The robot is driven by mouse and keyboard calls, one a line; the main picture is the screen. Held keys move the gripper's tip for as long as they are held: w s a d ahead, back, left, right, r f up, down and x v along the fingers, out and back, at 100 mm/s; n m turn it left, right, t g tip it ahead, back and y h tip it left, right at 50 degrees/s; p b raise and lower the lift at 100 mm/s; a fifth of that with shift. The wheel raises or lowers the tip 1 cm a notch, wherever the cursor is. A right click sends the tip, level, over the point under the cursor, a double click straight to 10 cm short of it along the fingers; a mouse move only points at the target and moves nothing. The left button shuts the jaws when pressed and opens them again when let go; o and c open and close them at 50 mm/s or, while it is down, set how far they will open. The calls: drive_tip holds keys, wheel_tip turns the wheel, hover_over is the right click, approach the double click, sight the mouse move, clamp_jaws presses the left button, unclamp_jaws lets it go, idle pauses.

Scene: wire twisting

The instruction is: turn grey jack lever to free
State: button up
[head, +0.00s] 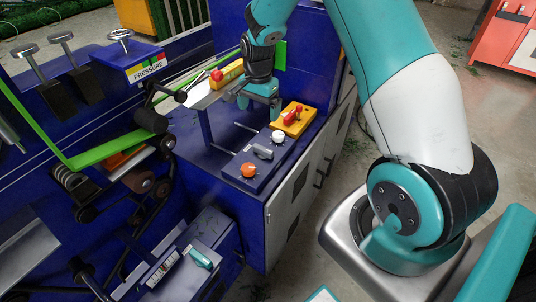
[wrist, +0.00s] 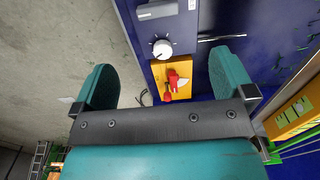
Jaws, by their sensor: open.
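A grey lever handle (head: 262,152) lies on the dark blue control panel (head: 240,181), between an orange knob (head: 249,170) and a white knob (head: 278,136). The grey handle also shows at the top edge of the wrist view (wrist: 157,10), partly cut off. I cannot read any position marks beside it. My gripper (head: 259,106) points down above the panel's far end, near the yellow plate, apart from the grey handle. In the wrist view, its two teal fingers are wide apart with nothing held between them.
A yellow plate with a red switch (head: 292,115) sits at the panel's far end. A lower box carries a teal handle (head: 201,258). Rollers and a green band (head: 110,150) crowd the left, under a PRESSURE label (head: 148,69).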

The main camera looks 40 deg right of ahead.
sight(263, 148)
drive_tip(key=f+p, duration=0.1)
drive_tip(key=f, duration=1)
drive_tip(key=d+f+p, duration=0.1)
drive_tip(key=f, duration=0.4)
drive_tip(key=shift+s+f+p, duration=0.1)
drive_tip(key=shift+f+p, duration=0.15)
drive_tip(key=shift+p, duration=0.1)
drive_tip(key=c, duration=0.8)
